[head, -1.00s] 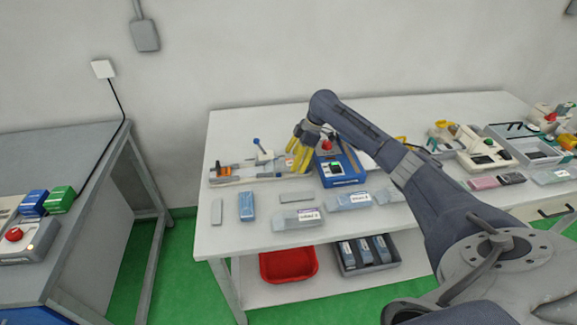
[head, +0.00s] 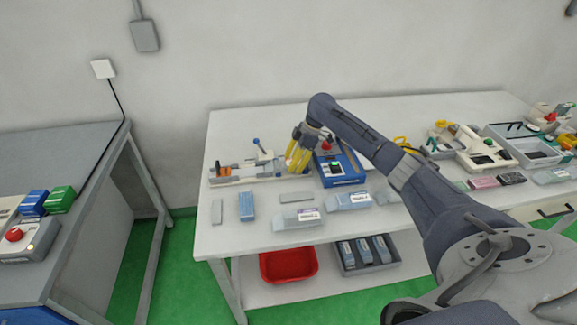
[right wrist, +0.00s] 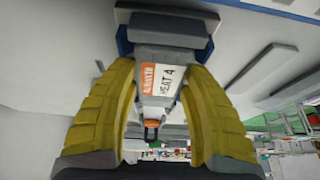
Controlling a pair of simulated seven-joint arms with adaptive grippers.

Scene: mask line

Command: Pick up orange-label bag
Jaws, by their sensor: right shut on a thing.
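My right gripper (head: 298,166) has yellow fingers and points down at the back of the white table, left of a blue machine (head: 338,166). In the right wrist view my right gripper (right wrist: 160,118) is shut on the orange-label bag (right wrist: 163,84). In the head view the held bag is too small and covered to make out. My left gripper is not in view.
A fixture with orange parts (head: 236,175) stands left of the gripper. Other pale blue bags (head: 347,202) and flat packs (head: 247,206) lie at the table's front. A red bin (head: 288,267) and a grey tray (head: 366,252) sit below.

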